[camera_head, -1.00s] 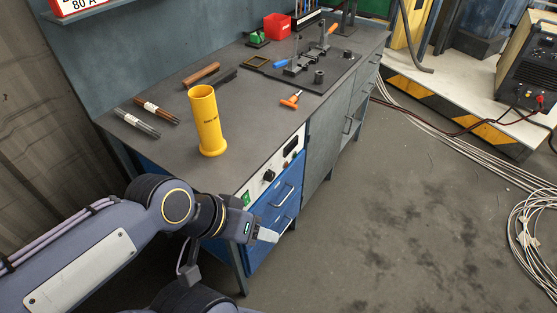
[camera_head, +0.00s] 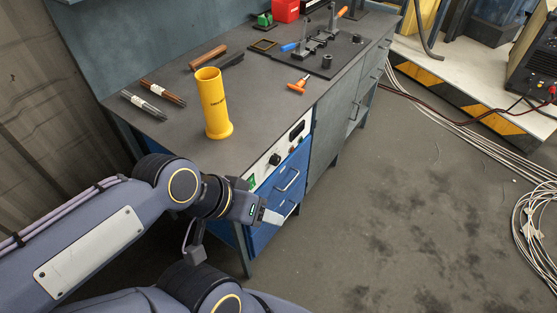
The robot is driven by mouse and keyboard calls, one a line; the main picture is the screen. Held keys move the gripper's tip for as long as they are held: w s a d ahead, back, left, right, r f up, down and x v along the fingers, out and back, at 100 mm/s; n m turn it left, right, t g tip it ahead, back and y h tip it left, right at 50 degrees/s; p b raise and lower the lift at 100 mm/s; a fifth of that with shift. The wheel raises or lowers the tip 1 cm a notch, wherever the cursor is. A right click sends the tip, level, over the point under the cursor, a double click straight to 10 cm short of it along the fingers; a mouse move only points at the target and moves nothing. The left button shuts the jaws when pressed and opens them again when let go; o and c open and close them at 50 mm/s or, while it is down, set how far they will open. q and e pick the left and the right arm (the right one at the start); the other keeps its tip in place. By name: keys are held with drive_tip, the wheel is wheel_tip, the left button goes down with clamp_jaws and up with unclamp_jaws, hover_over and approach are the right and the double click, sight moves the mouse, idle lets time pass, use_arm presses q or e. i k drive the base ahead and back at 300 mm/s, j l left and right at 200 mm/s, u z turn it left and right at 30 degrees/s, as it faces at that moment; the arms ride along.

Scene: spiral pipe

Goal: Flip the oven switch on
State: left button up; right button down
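A white control panel (camera_head: 287,146) is set in the front of the workbench, above the blue drawers. It carries a black knob (camera_head: 275,159), a dark display window (camera_head: 297,130) and a green part (camera_head: 251,181) at its near end. I cannot tell which of these is the oven switch or how it is set. My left gripper (camera_head: 271,216) is in front of the blue drawers, below the panel and apart from the knob. Its pale fingertips are seen edge-on, so I cannot tell whether they are open. My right gripper is out of view.
A yellow cylinder (camera_head: 213,103) stands on the workbench (camera_head: 180,150). Rods, an orange-handled tool (camera_head: 299,85) and a dark fixture plate (camera_head: 330,58) lie on top. Drawer handles (camera_head: 289,180) stick out near my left gripper. The floor to the right is clear up to the cables (camera_head: 530,210).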

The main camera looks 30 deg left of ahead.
sight(252, 180)
drive_tip(key=i+j+u, duration=0.1)
drive_tip(key=u, duration=1.25)
drive_tip(key=i+j+z, duration=0.15)
drive_tip(key=z, duration=0.25)
drive_tip(key=i+j+z, duration=0.1)
drive_tip(key=z, duration=0.35)
